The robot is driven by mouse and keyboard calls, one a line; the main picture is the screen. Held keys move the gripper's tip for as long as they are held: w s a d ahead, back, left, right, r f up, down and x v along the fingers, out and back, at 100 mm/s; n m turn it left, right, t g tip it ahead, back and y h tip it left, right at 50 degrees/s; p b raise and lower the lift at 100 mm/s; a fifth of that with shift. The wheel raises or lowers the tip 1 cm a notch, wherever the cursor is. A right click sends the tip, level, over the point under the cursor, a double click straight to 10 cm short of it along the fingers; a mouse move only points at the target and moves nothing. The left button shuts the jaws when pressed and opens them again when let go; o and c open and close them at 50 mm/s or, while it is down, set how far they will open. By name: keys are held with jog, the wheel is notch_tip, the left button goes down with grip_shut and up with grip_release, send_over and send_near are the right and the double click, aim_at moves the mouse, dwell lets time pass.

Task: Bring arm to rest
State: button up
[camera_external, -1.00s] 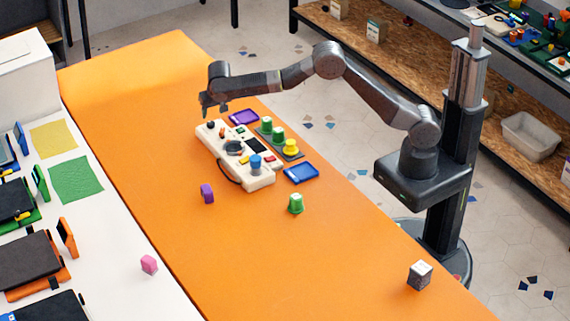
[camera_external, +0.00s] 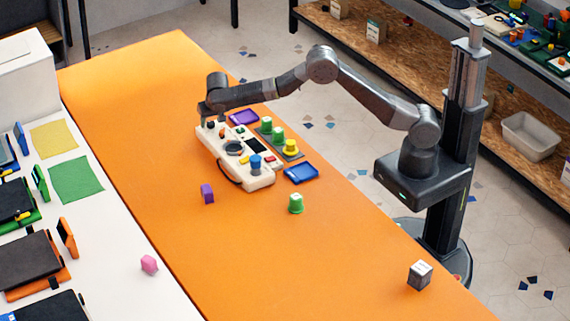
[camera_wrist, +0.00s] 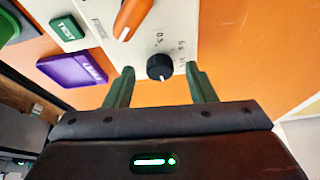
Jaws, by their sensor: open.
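My gripper (camera_external: 205,113) is at the far left end of the cream control panel (camera_external: 247,180), low over it. In the wrist view my gripper (camera_wrist: 161,76) is open, with a black knob (camera_wrist: 160,67) between its two dark green fingers. A gap shows on each side of the knob. An orange knob (camera_wrist: 131,18) and a green button (camera_wrist: 68,32) are on the panel beyond it. My arm is stretched out over the orange table (camera_external: 180,215), bent at the elbow.
A purple tray (camera_external: 244,117), a blue tray (camera_external: 301,173) and a rack with green and yellow pieces (camera_external: 291,147) lie beside the panel. A purple block (camera_external: 207,194), a green piece (camera_external: 296,204) and a grey box (camera_external: 419,275) stand on the table. The table's far left is clear.

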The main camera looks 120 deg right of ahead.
jog(key=v, duration=1.3)
jog(key=x, duration=1.3)
jog(key=shift+d+f, duration=0.15)
jog(key=shift+f, duration=0.2)
jog(key=shift+n, duration=0.5)
jog(key=shift+s+r+n+t, duration=0.2)
jog(key=shift+n+t, duration=0.3)
jog(key=shift+n, duration=0.2)
jog(key=n, duration=0.2)
jog(key=n+t+p, duration=0.1)
jog(key=n, duration=0.1)
jog(key=n+t+y+p, duration=0.1)
jog(key=n, duration=0.1)
jog(key=shift+s+d+n, duration=0.1)
jog(key=shift+s+n, duration=0.15)
jog(key=shift+n, duration=0.15)
jog(key=shift+s+d+n+t+y+p, duration=0.15)
jog(key=shift+n+t+y+p, duration=0.35)
jog(key=shift+n, duration=1.05)
jog(key=shift+d+n+t+y+p, duration=0.15)
jog(key=shift+n+t+y+p, duration=0.3)
jog(key=shift+n, duration=1.1)
jog(key=shift+d+n+y+p, duration=0.15)
jog(key=shift+n+y+p, duration=0.85)
jog(key=shift+n, duration=1)
jog(key=shift+f, duration=0.1)
